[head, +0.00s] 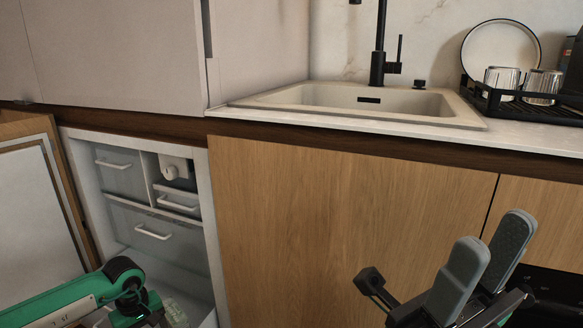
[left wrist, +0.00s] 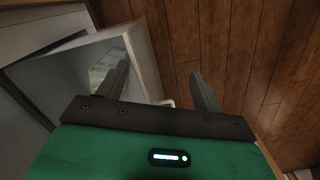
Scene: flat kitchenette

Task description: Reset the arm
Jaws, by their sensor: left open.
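My left arm comes in at the lower left of the head view, in front of the open fridge (head: 212,200); its fingertips are hidden there.
The fridge door (head: 35,205) stands open at the far left. Clear drawers (head: 150,232) are inside. Above are the counter edge (head: 350,130), the sink (head: 350,98), a black faucet (head: 378,60) and a dish rack (head: 520,108) with metal cups and a plate.

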